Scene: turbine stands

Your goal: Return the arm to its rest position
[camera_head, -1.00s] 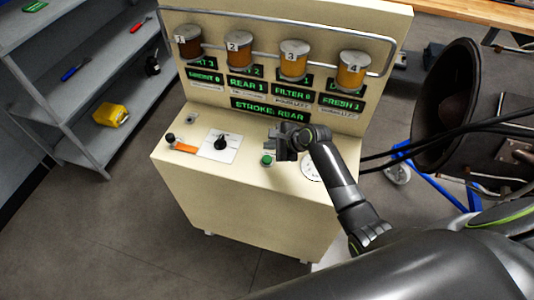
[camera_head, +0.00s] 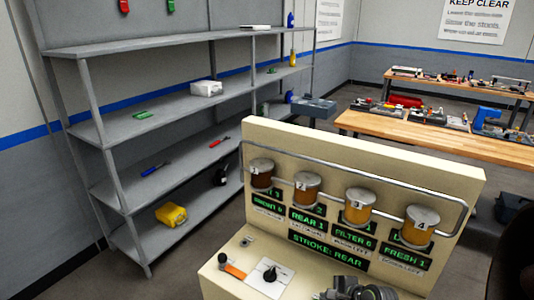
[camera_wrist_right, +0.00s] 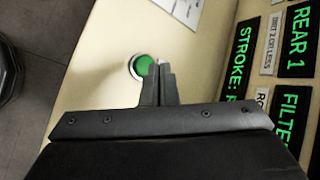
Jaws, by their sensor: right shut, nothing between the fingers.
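My right gripper (camera_wrist_right: 158,72) is shut and empty in the right wrist view. Its fingertips are close to a round green button (camera_wrist_right: 141,64) with a pale ring on the cream console; I cannot tell whether they touch it. In the head view only part of the right gripper and wrist (camera_head: 352,288) shows at the bottom edge, over the console (camera_head: 225,277). The green button is not visible there. My left gripper is in neither view.
Grey shelving (camera_head: 150,128) stands left. Wooden benches (camera_head: 430,135) stand behind right.

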